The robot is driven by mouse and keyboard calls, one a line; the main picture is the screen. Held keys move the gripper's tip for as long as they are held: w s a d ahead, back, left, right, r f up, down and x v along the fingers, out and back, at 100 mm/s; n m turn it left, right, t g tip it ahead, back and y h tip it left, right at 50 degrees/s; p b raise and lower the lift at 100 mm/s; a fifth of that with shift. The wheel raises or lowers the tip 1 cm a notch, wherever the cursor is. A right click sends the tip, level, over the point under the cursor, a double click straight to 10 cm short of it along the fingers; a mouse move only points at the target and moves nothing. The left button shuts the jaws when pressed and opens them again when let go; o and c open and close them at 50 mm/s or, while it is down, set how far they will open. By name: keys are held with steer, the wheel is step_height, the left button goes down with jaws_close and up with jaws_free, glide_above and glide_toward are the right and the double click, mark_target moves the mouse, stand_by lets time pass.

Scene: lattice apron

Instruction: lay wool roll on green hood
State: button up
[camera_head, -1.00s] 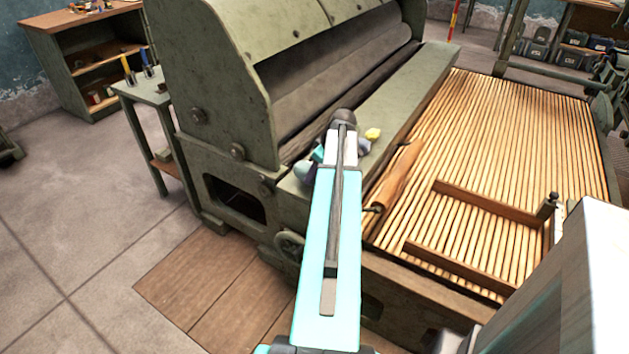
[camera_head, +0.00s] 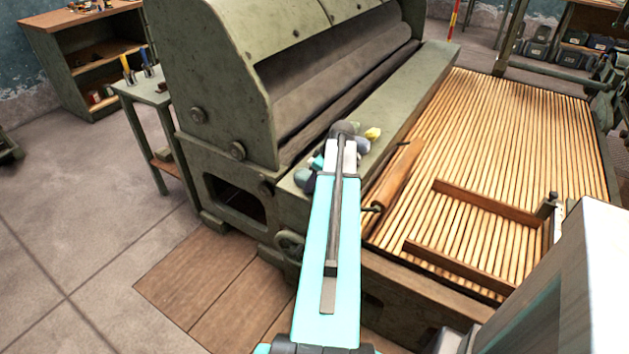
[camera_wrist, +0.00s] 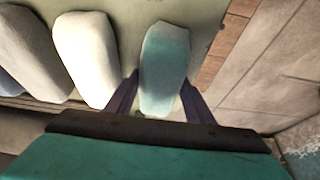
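A teal wool roll (camera_wrist: 164,70) lies between the two dark fingers of my gripper (camera_wrist: 160,90) in the wrist view. The fingers sit close against both its sides; whether they press on it I cannot tell. In the head view my gripper (camera_head: 338,135) is over the near end of the green ledge, its fingers mostly hidden by the arm. The green hood (camera_head: 215,70) is the large curved cover of the machine, left of and above the ledge.
A cream roll (camera_wrist: 84,58) and a grey-white roll (camera_wrist: 28,52) lie left of the teal one. A yellow lump (camera_head: 372,134) shows behind my gripper. The slatted wooden apron (camera_head: 510,130) spans the right. A small side table (camera_head: 148,92) stands left of the machine.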

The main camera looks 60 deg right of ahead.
steer(key=o, duration=0.3)
steer(key=shift+r, duration=0.15)
steer(key=v, duration=1.2)
steer(key=shift+w+a, duration=0.1)
steer(key=shift+w, duration=0.05)
stand_by(0.8)
